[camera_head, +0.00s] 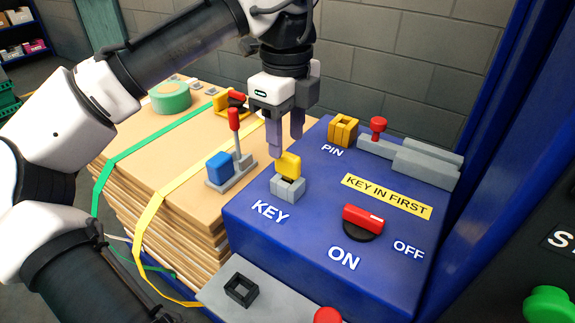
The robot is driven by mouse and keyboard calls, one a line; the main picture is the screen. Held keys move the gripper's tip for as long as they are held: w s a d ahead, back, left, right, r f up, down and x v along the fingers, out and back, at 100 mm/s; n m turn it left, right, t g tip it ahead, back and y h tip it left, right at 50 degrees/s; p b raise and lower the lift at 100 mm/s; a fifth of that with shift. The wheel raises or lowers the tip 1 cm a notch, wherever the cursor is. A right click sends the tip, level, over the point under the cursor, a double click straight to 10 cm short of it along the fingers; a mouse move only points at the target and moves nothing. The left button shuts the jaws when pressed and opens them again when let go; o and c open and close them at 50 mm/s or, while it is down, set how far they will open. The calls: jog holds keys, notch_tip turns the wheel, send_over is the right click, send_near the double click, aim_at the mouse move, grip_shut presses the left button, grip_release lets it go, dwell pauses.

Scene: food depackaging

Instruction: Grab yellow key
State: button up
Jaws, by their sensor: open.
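The yellow key (288,166) stands upright in a grey socket (288,188) on top of the blue box (310,245), just above the white word KEY. My gripper (285,149) points down with its two fingers apart. The fingertips are close above and behind the key in the picture, and nothing shows between them. I cannot tell whether a finger touches the key.
A red switch (362,218) lies between ON and OFF. A yellow pin block (343,130) and a grey latch with a red knob (379,124) stand behind. Left on strapped cardboard are a blue-and-red lever (220,167) and green tape roll (171,96).

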aim_at(287, 154)
jog(key=shift+f+p, duration=0.6)
jog(key=shift+f, duration=2.2)
grip_shut()
